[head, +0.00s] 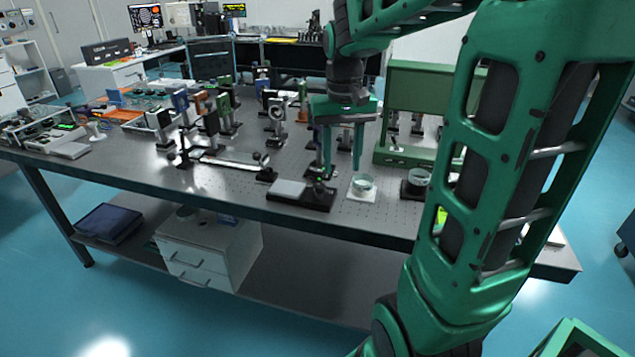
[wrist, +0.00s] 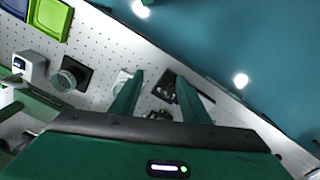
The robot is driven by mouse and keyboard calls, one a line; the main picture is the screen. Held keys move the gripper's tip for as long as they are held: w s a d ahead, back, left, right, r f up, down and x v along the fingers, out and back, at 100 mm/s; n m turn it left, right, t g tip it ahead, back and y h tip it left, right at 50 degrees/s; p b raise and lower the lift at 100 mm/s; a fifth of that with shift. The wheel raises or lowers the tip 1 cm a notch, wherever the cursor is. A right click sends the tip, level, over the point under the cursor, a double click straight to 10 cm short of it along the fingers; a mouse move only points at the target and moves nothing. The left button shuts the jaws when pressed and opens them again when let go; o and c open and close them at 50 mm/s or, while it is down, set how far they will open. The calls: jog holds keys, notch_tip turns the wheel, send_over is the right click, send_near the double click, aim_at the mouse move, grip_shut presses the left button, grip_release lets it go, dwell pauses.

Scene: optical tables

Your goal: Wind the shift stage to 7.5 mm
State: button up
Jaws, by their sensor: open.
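A low black stage with a pale flat plate (head: 289,188) lies near the front edge of the table; I take it to be the shift stage. Dark round parts, perhaps its knob (head: 318,173), stand at its back right end. No scale reading is legible. My gripper (head: 342,172) is open and empty, pointing down above the table, just right of and behind the stage. In the wrist view, part of the black stage (wrist: 164,87) shows between and beyond my fingers (wrist: 160,76), and the right finger hides some of it.
Several optics on posts (head: 276,112) and a rail (head: 232,160) lie left and behind.

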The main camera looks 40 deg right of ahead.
send_near(320, 185)
notch_tip(320, 185, down, 9)
jog(key=shift+s+d+r, duration=0.15)
jog(key=shift+r, duration=0.05)
dwell(0.4)
grip_shut()
jog(key=c, duration=1.1)
grip_release()
jog(key=shift+o, duration=0.2)
jog(key=m, duration=0.5)
jog(key=shift+m, duration=0.3)
jog(key=m, duration=0.5)
jog(key=shift+r+m, duration=0.1)
jog(key=shift+m, duration=0.2)
